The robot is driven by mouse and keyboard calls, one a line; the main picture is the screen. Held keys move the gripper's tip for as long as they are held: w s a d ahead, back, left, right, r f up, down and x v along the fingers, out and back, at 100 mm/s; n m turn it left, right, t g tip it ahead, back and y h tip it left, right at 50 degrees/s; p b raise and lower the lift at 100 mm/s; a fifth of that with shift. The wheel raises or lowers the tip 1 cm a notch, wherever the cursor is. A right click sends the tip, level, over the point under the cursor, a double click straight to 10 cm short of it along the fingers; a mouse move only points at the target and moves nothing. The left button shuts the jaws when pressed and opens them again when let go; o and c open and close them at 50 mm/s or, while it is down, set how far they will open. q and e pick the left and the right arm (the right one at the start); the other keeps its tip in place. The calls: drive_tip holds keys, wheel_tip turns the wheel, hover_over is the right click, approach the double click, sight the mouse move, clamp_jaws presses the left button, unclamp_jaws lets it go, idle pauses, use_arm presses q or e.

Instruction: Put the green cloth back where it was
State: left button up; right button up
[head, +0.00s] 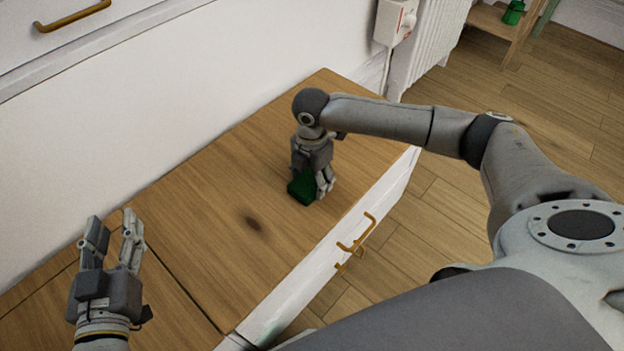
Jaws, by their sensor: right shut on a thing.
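The green cloth (301,190) is a small dark green folded piece at the wooden countertop's right part, low against the surface. My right gripper (312,190) points down over it and is shut on it, with its fingers hiding part of it. I cannot tell whether the cloth touches the wood. My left gripper (112,234) is at the lower left, fingers pointing up the picture and spread apart, with nothing between them.
The wooden countertop (200,190) is mostly bare, with a dark spot (253,223) in its middle. Brass handles (357,235) stick out from the white front. A white wall rises behind. A radiator (433,45) and a shelf with a green item (513,12) stand beyond.

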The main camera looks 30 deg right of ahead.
drive_tip(key=shift+f, duration=0.1)
idle(0.3)
drive_tip(key=o, duration=1)
